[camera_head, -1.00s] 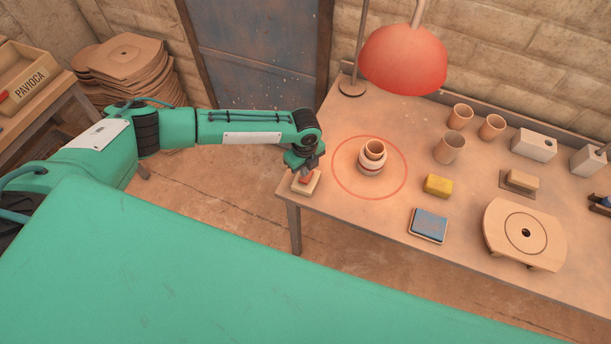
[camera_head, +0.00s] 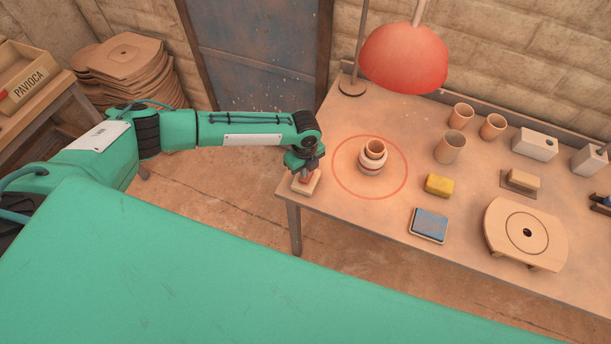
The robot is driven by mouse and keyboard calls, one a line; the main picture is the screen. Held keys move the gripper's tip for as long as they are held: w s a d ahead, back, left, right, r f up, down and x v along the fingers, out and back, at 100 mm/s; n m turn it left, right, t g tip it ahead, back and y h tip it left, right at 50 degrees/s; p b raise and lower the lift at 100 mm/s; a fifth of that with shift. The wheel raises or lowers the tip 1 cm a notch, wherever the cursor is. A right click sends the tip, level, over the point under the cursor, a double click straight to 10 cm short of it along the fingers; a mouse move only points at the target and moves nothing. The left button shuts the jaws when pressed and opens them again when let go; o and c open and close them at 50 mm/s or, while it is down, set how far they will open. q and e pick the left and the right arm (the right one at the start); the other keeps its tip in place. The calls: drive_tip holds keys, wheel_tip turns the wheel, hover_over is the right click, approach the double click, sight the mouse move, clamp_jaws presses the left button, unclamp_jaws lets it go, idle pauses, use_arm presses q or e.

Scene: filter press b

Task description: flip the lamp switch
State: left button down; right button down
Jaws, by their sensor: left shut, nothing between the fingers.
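The lamp switch (camera_head: 304,184) is a small pale block with a red-orange top at the left end of the table. My left gripper (camera_head: 308,173) is shut and empty, pointing down right over the switch. Its fingertips hide part of the red top, and I cannot tell whether they touch it. The lamp (camera_head: 403,60) has a red dome shade on a stand at the back of the table. My right gripper is not in view.
On the table (camera_head: 345,215), a small banded pot (camera_head: 373,158) stands inside a red ring. Several cups, a yellow block (camera_head: 438,185), a blue pad (camera_head: 429,225) and a round-holed wooden board (camera_head: 527,232) lie to the right. The space between switch and pot is clear.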

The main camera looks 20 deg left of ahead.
use_arm(q)
drive_tip(key=shift+f+b, duration=0.5)
drive_tip(key=shift+f, duration=0.4)
drive_tip(key=shift+s+r, duration=0.1)
drive_tip(key=shift+r+p, duration=0.7)
drive_tip(key=shift+p, duration=0.1)
wheel_tip(320, 180, up, 6)
drive_tip(key=p, duration=0.5)
drive_tip(key=shift+f, duration=0.2)
